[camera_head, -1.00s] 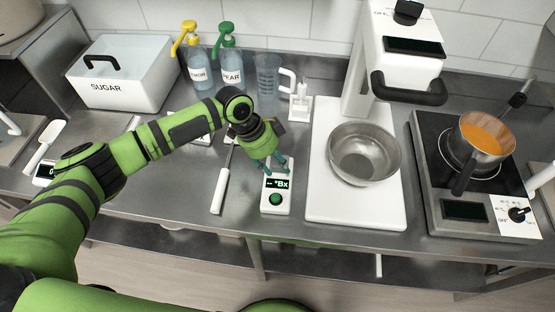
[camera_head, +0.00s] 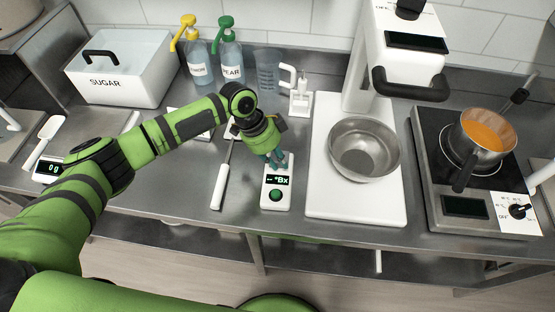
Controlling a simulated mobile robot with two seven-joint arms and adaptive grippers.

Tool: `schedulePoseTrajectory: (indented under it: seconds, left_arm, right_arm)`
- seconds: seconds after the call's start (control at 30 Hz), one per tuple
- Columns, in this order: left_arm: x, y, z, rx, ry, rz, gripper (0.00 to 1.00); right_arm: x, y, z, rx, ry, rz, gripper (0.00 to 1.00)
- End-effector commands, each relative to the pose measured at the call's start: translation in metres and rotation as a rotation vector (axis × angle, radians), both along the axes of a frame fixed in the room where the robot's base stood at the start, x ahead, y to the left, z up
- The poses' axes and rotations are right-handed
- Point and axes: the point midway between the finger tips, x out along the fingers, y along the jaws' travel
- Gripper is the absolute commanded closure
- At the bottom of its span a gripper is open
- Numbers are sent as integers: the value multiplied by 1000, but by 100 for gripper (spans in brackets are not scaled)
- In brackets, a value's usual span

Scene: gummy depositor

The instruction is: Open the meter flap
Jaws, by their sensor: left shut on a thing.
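The meter (camera_head: 277,194) is a small white box with a black "°Bx" display and a green button, lying on the steel counter. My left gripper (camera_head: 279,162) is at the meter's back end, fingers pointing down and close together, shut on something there. The flap is hidden behind the fingers, so I cannot see how far it is raised. My right gripper is not in view.
A white-handled spatula (camera_head: 221,186) lies just left of the meter. A mixer's white base (camera_head: 347,208) with a steel bowl (camera_head: 364,150) stands to the right. A pan of orange liquid (camera_head: 486,137) sits on the hob (camera_head: 425,140). Pump bottles (camera_head: 231,65) and a jug (camera_head: 267,75) stand behind.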

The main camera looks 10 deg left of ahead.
Motion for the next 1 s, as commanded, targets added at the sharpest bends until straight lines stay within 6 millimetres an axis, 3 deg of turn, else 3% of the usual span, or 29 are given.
schedulePoseTrajectory:
  seconds: [0.5, 1.0]
  left_arm:
    - [17, -1, 9, -19, 336, -1, 100]
    - [25, -1, 17, -24, 492, -2, 100]
  right_arm:
    - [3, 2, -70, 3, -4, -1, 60]
    - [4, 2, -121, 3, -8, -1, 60]
